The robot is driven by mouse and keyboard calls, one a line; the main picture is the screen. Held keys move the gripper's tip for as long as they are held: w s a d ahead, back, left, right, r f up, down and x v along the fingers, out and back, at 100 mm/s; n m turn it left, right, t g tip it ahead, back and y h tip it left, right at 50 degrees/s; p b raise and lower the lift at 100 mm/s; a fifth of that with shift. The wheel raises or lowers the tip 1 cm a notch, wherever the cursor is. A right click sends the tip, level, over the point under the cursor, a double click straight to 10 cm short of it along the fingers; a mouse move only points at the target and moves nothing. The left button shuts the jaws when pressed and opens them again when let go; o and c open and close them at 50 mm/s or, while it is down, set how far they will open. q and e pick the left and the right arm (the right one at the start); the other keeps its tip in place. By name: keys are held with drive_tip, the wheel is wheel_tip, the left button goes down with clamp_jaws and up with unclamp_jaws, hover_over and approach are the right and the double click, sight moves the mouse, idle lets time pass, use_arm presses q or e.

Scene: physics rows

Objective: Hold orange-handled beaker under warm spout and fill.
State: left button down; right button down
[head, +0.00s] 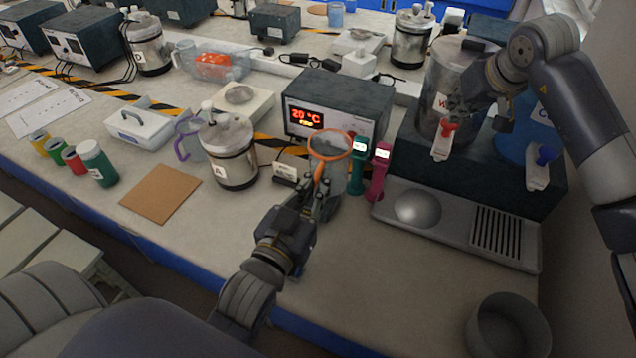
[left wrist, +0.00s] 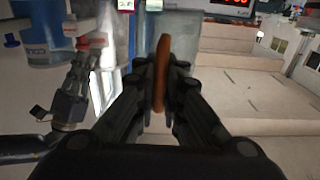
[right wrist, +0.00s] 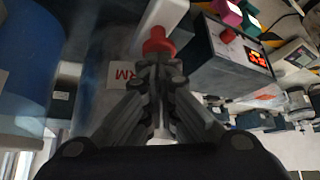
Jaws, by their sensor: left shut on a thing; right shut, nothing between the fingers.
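The clear beaker (head: 337,183) with an orange rim and orange handle (left wrist: 161,70) is held upright above the bench, in front of the heater box. My left gripper (head: 320,196) is shut on the orange handle. The warm tank (head: 447,72) is a metal cylinder at the right with a red tap (head: 449,127) over a white spout (head: 441,149). My right gripper (head: 456,104) is shut and empty, at or just beside the red tap, which also shows in the right wrist view (right wrist: 157,42); contact is unclear. The beaker is left of the spout, not under it.
A blue tank (head: 523,120) with a blue tap (head: 543,155) stands right of the warm tank. A grey drip tray (head: 455,235) lies below the spouts. Green (head: 357,165) and magenta (head: 379,172) devices stand close right of the beaker. The heater box (head: 335,105) reads 20 °C.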

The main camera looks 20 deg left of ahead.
idle(0.3)
drive_tip(key=shift+w, duration=0.1)
use_arm(q)
drive_tip(key=w+d+f+m+h, duration=0.2)
drive_tip(key=w+d+f+h, duration=0.1)
drive_tip(key=w+d+f, duration=0.2)
drive_tip(key=w+d+f+m+g+h, duration=0.1)
drive_tip(key=w+d+f+m+h, duration=0.2)
drive_tip(key=w+d, duration=0.6)
drive_tip(key=shift+w+d+f+g+h, duration=0.35)
drive_tip(key=shift+d+f+h, duration=0.45)
drive_tip(key=shift+d+f, duration=0.5)
drive_tip(key=shift+d+r, duration=0.1)
drive_tip(key=shift+r, duration=0.05)
use_arm(e)
drive_tip(key=shift+f, duration=0.95)
idle(3.8)
